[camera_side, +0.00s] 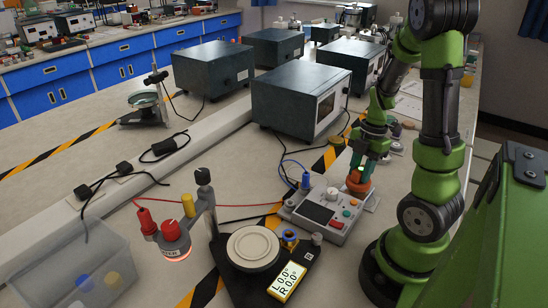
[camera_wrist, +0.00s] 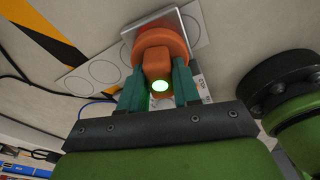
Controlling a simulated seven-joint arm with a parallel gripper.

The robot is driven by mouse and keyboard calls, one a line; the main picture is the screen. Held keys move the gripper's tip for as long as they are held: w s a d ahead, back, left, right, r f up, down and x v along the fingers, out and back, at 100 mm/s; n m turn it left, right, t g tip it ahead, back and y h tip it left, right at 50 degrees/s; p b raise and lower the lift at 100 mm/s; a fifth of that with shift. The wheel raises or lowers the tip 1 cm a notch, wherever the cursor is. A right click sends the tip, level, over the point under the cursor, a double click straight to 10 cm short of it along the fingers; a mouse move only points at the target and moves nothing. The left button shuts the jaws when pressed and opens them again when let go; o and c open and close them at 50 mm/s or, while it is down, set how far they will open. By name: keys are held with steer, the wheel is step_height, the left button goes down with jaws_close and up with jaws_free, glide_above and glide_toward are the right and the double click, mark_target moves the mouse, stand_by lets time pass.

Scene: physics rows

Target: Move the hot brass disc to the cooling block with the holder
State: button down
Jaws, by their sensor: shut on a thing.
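My gripper (camera_wrist: 159,88) is shut on an orange holder (camera_wrist: 158,55), its green fingers on either side of the holder's block. A round green light glows on the holder's near end. In the side view my gripper (camera_side: 361,165) points down with the orange holder (camera_side: 358,183) below it, at the right end of a grey control box. In the wrist view a silver square plate (camera_wrist: 193,20), perhaps the cooling block, lies partly under the holder. I cannot make out the brass disc; the holder hides what is beneath it. I cannot tell whether the holder touches the plate.
The control box (camera_side: 321,214) has a dark screen and buttons. In front stand a round pale plate (camera_side: 252,246) on a black base, a yellow angle display (camera_side: 288,282) and a red-glowing lamp head (camera_side: 175,239). Dark instrument boxes (camera_side: 298,93) stand behind. A clear bin (camera_side: 60,262) is front left.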

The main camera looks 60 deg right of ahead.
steer(key=shift+f, duration=0.5)
stand_by(1.0)
steer(key=shift+r, duration=3.5)
